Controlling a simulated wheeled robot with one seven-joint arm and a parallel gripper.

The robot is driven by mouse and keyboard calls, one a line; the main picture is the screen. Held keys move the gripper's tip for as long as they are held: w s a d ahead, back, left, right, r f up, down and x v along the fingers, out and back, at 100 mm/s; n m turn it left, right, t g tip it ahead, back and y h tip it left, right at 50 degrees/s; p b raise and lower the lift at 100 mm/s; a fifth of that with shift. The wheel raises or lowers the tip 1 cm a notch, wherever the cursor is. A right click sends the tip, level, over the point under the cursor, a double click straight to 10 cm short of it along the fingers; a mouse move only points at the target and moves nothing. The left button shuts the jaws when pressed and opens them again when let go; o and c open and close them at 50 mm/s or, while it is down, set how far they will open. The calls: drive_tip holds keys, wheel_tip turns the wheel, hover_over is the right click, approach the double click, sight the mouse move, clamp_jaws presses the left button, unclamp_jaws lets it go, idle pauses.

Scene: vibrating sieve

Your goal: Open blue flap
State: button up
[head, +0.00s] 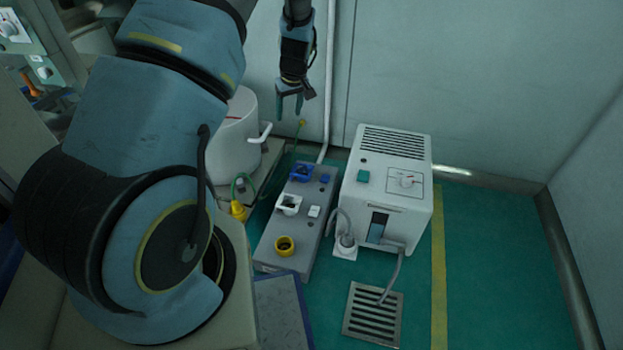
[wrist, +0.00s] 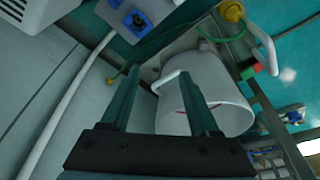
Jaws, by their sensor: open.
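A blue flap (head: 301,173) sits at the back end of a grey socket box (head: 279,244) on the floor; I cannot clearly tell its lid position. A blue part that looks like the same flap (wrist: 138,21) shows at the top of the wrist view. My gripper (head: 289,106) hangs above and behind the box, by the wall, with fingers pointing down. In the wrist view my gripper (wrist: 160,75) is open and empty, its fingers apart, with a white drum (wrist: 222,108) beyond them. It is clear of the flap.
The same white drum (head: 233,140) stands left of the box. A white machine (head: 385,190) with a hose stands close on the right. A white pipe (head: 329,80) runs down the wall.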

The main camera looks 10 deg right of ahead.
drive_tip(key=t+b, duration=0.1)
drive_tip(key=b, duration=0.7)
approach(311, 167)
drive_tip(key=b+x, duration=0.4)
drive_tip(key=x, duration=0.4)
drive_tip(key=shift+w+f, duration=0.1)
clamp_jaws()
